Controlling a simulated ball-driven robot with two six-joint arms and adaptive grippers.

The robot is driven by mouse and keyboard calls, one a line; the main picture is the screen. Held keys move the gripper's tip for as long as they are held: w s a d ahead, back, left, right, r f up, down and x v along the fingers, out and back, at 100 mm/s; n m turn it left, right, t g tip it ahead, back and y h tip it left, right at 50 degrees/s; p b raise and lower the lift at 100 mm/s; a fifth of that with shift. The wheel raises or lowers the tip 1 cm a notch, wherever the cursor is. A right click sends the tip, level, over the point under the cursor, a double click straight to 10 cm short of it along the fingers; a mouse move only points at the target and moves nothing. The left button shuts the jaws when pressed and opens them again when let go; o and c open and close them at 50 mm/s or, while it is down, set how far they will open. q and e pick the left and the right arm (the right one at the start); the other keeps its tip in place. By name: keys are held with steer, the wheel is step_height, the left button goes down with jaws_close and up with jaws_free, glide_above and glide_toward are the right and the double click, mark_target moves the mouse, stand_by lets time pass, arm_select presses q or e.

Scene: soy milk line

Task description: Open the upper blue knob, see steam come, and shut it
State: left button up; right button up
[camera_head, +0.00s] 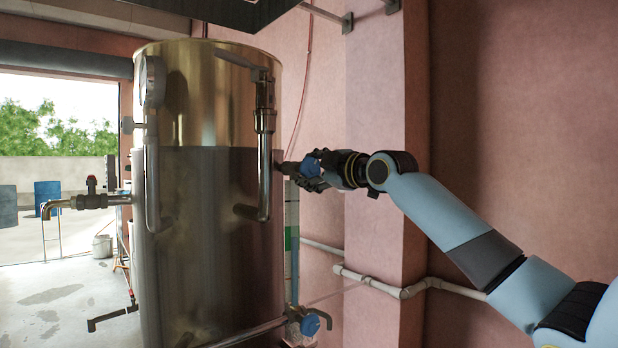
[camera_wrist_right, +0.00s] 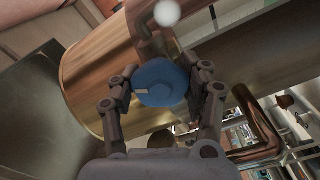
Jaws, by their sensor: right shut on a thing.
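The upper blue knob (camera_head: 309,166) is on a short pipe at the right side of the tall steel tank (camera_head: 215,220). My right gripper (camera_head: 316,173) is shut on it, reaching in from the right. In the right wrist view the round blue knob (camera_wrist_right: 160,83) sits between the two fingers, with a small pale mark on its face. A whitish round spot (camera_wrist_right: 167,12) shows beyond the knob in that view; I cannot tell whether it is steam. No clear steam shows in the head view. My left gripper is not in view.
A lower blue knob (camera_head: 310,324) is on a pipe near the tank's foot. A red-handled tap (camera_head: 91,190) sticks out on the left. White wall pipes (camera_head: 375,283) run behind my right arm. A pink pillar (camera_head: 375,120) stands close behind the gripper.

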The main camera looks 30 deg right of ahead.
steer(key=n, duration=0.2)
steer(key=f+n+b, duration=0.1)
steer(key=shift+n, duration=0.4)
steer(key=shift+o, duration=0.2)
steer(key=shift+s+r+n+b, duration=0.1)
steer(key=shift+n+b, duration=0.2)
steer(key=shift+n, duration=1.4)
steer(key=o, duration=1.2)
steer(key=shift+s+r, duration=0.1)
steer(key=shift+r, duration=0.15)
